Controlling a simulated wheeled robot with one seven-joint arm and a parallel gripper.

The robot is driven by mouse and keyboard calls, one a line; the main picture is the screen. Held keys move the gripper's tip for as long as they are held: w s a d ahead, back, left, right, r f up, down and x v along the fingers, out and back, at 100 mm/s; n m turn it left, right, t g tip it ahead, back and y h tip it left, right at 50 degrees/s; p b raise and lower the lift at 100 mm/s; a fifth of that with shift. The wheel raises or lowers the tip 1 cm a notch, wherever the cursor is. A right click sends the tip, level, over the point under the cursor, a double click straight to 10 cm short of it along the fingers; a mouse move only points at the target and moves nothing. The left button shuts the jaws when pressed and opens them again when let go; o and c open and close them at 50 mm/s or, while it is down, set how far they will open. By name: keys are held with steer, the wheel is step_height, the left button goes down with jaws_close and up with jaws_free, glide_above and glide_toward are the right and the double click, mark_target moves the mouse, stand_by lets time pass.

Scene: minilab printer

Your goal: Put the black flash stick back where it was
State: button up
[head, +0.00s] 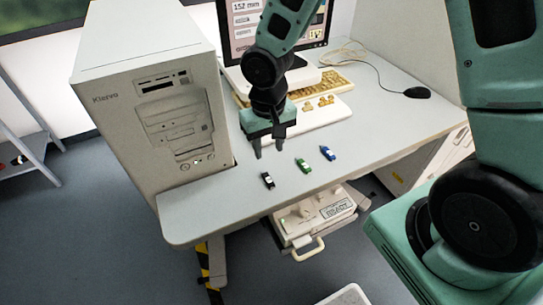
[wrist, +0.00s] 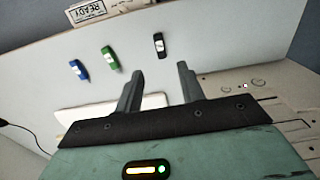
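The black flash stick (head: 268,180) lies on the desk near its front edge, to the right of the computer tower. In the wrist view the black stick (wrist: 158,45) lies on the desk beyond the fingers, apart from them. My gripper (head: 269,146) is above the desk, behind the stick in the head view. Its two fingers (wrist: 159,78) are spread apart with nothing between them. A green flash stick (head: 303,165) and a blue flash stick (head: 327,153) lie in a row to the right of the black one.
The beige computer tower (head: 150,100) stands on the left of the desk (head: 225,205). A monitor (head: 245,25), a keyboard (head: 335,82) and a white plate with small tan pieces (head: 320,112) are behind. A black mouse (head: 417,92) is at right. A printer (head: 318,215) marked READY sits below the front edge.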

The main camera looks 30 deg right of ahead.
steer(key=s+a+r+n, duration=0.3)
steer(key=s+r, duration=0.3)
steer(key=s, duration=0.3)
steer(key=s+a+r+n, duration=0.3)
steer(key=s+r, duration=0.3)
steer(key=s, duration=0.3)
steer(key=shift+s+r+n+y, duration=0.3)
steer(key=shift+r+n, duration=0.05)
steer(key=shift+n, duration=0.35)
